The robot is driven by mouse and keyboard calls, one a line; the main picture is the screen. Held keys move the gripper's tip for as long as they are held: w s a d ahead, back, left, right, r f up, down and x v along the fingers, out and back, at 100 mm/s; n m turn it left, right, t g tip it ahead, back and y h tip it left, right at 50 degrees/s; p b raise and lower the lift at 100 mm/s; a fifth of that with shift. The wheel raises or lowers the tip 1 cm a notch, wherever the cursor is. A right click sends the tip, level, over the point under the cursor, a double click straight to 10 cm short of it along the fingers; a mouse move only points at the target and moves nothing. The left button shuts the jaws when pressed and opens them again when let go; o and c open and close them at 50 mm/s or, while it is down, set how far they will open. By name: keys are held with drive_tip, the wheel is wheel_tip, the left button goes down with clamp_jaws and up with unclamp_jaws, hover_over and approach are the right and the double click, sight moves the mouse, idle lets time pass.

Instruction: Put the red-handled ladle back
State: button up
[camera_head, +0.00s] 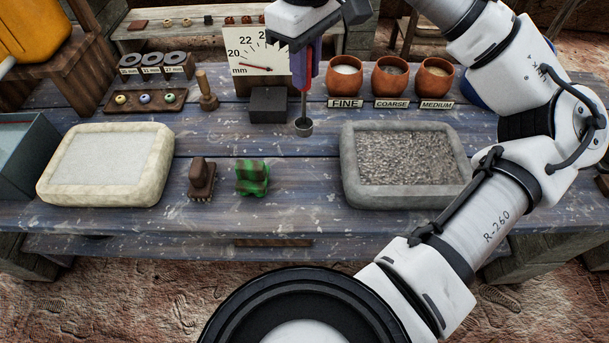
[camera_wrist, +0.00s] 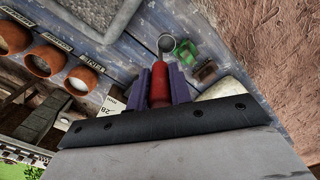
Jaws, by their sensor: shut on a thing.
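The red-handled ladle (camera_wrist: 159,82) is upright in my gripper (camera_head: 301,68), with the purple fingers shut on its red handle. Its small grey cup (camera_head: 303,127) hangs low over the blue table, left of the grey gravel tray; I cannot tell whether it touches the table. In the wrist view the cup (camera_wrist: 166,43) points away from my gripper (camera_wrist: 160,85). Three clay pots stand behind labels: FINE (camera_head: 344,76), COARSE (camera_head: 389,76) and MEDIUM (camera_head: 431,78).
A dial board (camera_head: 258,48) and a dark block (camera_head: 268,105) stand behind the ladle. A pale tray (camera_head: 50,185) is at left, a grey gravel tray (camera_head: 355,195) at right. A brown stamp (camera_head: 201,180) and a green block (camera_head: 252,177) lie in front. The table between the trays is partly clear.

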sight(306, 118)
wheel_tip(306, 118, down, 20)
drive_tip(key=p, duration=0.1)
idle(0.4)
drive_tip(key=shift+f, duration=0.15)
drive_tip(key=o, duration=0.9)
wheel_tip(306, 118, up, 12)
drive_tip(key=shift+r+b, duration=0.25)
drive_tip(key=shift+b, duration=0.4)
